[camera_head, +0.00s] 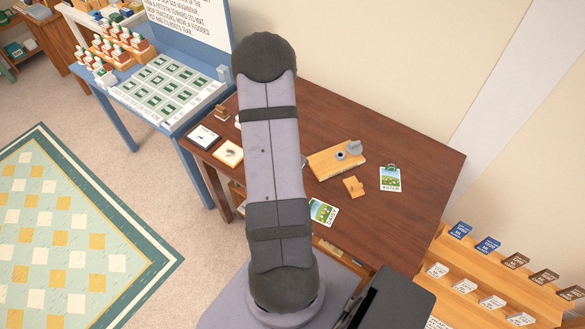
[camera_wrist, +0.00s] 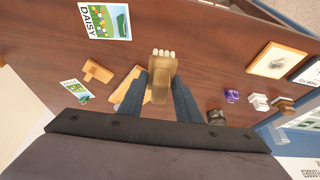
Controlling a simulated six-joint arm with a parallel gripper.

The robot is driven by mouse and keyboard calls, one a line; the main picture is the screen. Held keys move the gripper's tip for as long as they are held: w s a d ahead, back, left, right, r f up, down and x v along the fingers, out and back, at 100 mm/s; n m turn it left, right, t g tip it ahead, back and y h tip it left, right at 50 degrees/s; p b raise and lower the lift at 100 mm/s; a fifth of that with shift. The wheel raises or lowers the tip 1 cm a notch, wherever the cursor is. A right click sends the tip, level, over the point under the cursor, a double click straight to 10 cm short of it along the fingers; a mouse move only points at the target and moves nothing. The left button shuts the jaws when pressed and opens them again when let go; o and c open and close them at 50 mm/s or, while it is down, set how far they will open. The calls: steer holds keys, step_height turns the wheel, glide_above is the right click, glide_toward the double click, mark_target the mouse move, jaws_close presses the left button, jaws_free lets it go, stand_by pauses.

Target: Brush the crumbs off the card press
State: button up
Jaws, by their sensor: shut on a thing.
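My gripper (camera_wrist: 162,78) is shut on a small brush (camera_wrist: 160,90) with a tan handle and pale bristle tufts, in the wrist view. The brush is above the brown table. The card press, a wooden board (camera_head: 322,166) with grey round parts, lies on the table in the head view, right of my arm. In the wrist view the board (camera_wrist: 122,97) shows left of the brush, partly hidden by my gripper. I cannot make out crumbs on it. In the head view my arm hides the gripper and brush.
A small wooden piece (camera_head: 353,186), an ASTER card (camera_head: 390,184) and a DAISY card (camera_head: 322,212) lie near the press. A purple item (camera_wrist: 231,96), a white stamp (camera_wrist: 258,102) and a framed picture (camera_wrist: 275,62) lie right of the brush. The table's right end (camera_head: 425,165) is clear.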

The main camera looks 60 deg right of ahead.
steer(key=o, duration=0.4)
steer(key=c, duration=0.3)
steer(key=shift+w, duration=0.1)
